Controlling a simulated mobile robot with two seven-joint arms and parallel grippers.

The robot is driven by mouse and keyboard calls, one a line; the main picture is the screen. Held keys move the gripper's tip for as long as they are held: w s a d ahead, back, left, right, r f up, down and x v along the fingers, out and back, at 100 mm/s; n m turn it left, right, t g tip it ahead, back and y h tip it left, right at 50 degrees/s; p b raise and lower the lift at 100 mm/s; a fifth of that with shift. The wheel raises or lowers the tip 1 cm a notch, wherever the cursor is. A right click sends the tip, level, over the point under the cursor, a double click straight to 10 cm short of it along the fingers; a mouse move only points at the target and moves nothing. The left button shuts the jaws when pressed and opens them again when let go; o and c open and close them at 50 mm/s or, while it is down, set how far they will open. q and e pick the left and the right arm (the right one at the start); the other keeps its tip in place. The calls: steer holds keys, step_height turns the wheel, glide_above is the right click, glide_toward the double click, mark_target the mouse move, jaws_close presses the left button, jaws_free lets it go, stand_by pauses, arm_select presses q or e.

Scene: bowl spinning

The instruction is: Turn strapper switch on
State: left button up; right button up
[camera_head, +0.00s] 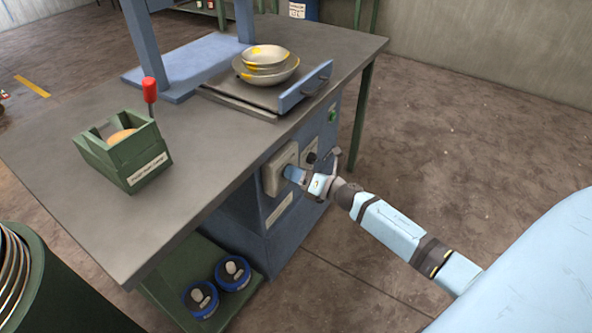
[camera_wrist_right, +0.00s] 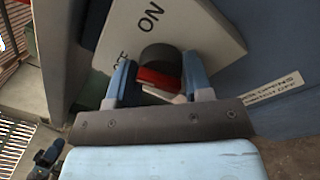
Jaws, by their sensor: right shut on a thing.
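The strapper switch is a dark round knob (camera_wrist_right: 160,57) with a red part, on a pale plate marked ON and OFF (camera_wrist_right: 212,42). The plate also shows in the head view (camera_head: 277,172), on the side of the blue strapper (camera_head: 262,222) under the table. My right gripper (camera_head: 294,175) reaches it from the right. In the right wrist view, its two blue fingers (camera_wrist_right: 158,75) are closed on the knob, one on each side. The fingers hide part of the knob, and I cannot tell which mark it points to. My left gripper is out of view.
The grey table (camera_head: 200,150) stands above the switch. Bowls (camera_head: 266,66) are stacked on the machine's top, and a green box (camera_head: 122,150) stands at left. A black knob (camera_head: 311,158) and green button (camera_head: 333,112) are near my gripper. The floor at right is clear.

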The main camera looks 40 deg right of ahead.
steer(key=shift+r+m+p, duration=0.1)
steer(key=shift+m+p, duration=0.35)
steer(key=shift+m, duration=0.65)
steer(key=m+p, duration=0.2)
steer(key=m, duration=0.1)
steer(key=shift+m+t, duration=0.3)
steer(key=shift+m, duration=0.1)
steer(key=m+p, duration=0.2)
steer(key=m, duration=0.1)
steer(key=shift+h, duration=0.3)
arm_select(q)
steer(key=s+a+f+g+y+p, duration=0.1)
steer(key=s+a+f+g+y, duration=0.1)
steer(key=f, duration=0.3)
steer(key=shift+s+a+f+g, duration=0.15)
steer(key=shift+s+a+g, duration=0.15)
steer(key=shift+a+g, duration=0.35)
arm_select(e)
steer(key=shift+f+m, duration=0.25)
steer(key=shift+m, duration=1.25)
steer(key=o, duration=0.9)
steer(key=shift+s, duration=0.1)
